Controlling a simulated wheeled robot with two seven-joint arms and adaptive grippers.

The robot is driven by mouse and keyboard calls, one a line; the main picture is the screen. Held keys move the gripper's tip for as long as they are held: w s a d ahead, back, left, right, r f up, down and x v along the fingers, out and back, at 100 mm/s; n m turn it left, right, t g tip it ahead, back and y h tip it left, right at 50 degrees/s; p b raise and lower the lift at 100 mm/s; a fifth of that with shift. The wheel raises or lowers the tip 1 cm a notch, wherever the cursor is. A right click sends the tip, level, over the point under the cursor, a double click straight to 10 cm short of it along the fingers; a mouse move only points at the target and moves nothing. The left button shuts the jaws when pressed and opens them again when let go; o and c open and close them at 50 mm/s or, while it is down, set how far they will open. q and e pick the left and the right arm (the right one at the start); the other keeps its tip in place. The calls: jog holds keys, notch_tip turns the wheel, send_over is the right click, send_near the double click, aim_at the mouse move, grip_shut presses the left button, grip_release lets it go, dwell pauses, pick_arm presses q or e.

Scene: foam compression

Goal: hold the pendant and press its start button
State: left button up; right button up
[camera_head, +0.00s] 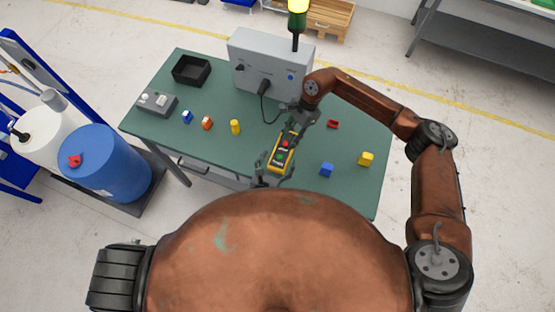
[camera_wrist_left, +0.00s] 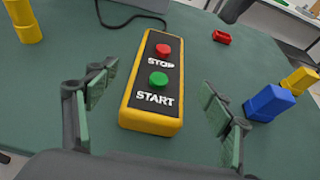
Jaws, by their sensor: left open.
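The pendant is a yellow box with a black face (camera_head: 283,152), lying on the table. In the left wrist view the pendant (camera_wrist_left: 152,85) shows a red STOP button (camera_wrist_left: 163,49) at the far end and a green START button (camera_wrist_left: 158,81) nearer. My left gripper (camera_head: 274,171) is at the pendant's near end. In its wrist view the left gripper (camera_wrist_left: 155,100) is open, one finger on each side of the pendant, with gaps showing. My right gripper (camera_head: 298,124) is above the pendant's far end; its fingertips are too small to read. The left arm is hidden behind my body.
The green table (camera_head: 210,160) holds a grey control box (camera_head: 268,62) with a cable, a black bin (camera_head: 191,70) and a small grey box (camera_head: 157,104). Several small blocks lie around, including a yellow cylinder (camera_head: 235,127) and a blue block (camera_head: 326,170).

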aim_at(283, 152)
pick_arm(q)
jog(key=shift+x, duration=3.8)
jog(key=shift+c, duration=0.7)
jog(key=c, duration=1.6)
jog(key=shift+c, duration=0.5)
pick_arm(e)
grip_shut()
pick_arm(q)
jog(key=shift+s, duration=0.1)
